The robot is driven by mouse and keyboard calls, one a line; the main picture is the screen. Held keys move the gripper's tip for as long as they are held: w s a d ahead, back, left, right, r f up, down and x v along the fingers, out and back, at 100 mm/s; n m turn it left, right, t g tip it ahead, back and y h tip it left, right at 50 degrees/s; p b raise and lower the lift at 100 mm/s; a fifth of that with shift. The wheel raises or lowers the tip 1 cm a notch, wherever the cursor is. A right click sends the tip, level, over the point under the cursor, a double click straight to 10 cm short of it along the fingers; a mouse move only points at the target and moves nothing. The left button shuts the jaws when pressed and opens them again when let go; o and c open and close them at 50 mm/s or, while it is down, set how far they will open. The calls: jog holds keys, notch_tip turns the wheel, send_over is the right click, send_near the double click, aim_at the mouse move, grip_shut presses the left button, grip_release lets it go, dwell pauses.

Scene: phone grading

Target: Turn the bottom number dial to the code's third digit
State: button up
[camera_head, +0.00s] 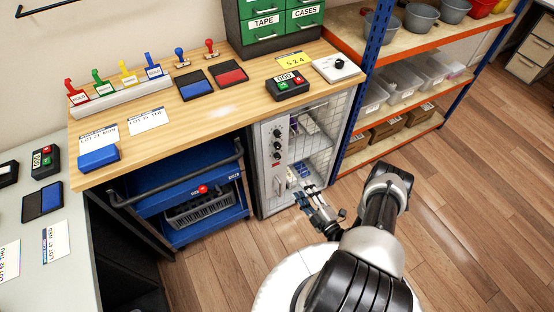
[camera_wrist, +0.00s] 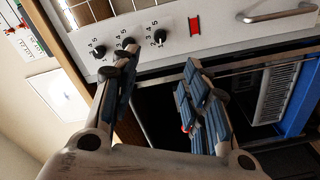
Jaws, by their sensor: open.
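The grey cabinet's control panel (camera_head: 265,160) has three black dials in a column. The bottom number dial (camera_head: 278,156), the one nearest the red window, also shows in the wrist view (camera_wrist: 159,38). It has small white digits around it; I cannot read its setting surely. A yellow code card (camera_head: 294,60) on the bench appears to read 5 2 4. My gripper (camera_head: 318,207) is open and empty in front of the cabinet. In the wrist view its fingertips (camera_wrist: 157,66) lie either side of the bottom dial's line, apart from it; the left fingertip is close to the middle dial (camera_wrist: 127,44).
The cabinet's handle (camera_wrist: 280,16) is beyond the red window (camera_wrist: 194,26). A wire-mesh door (camera_head: 312,137) is right of the panel. A blue cart (camera_head: 180,236) stands left of the cabinet. Shelving with an orange frame (camera_head: 385,135) is at the right. The floor in front is clear.

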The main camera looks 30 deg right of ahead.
aim_at(279, 158)
jog(key=w+b, duration=0.1)
jog(key=w, duration=0.4)
jog(key=w+a+b, duration=0.1)
jog(key=w+b, duration=0.1)
jog(key=w, duration=0.4)
jog(key=w+b, duration=0.1)
jog(key=w, duration=0.5)
jog(key=shift+w+a+b, duration=0.1)
jog(key=shift+a+b, duration=0.1)
jog(key=shift+b, duration=0.15)
grip_shut()
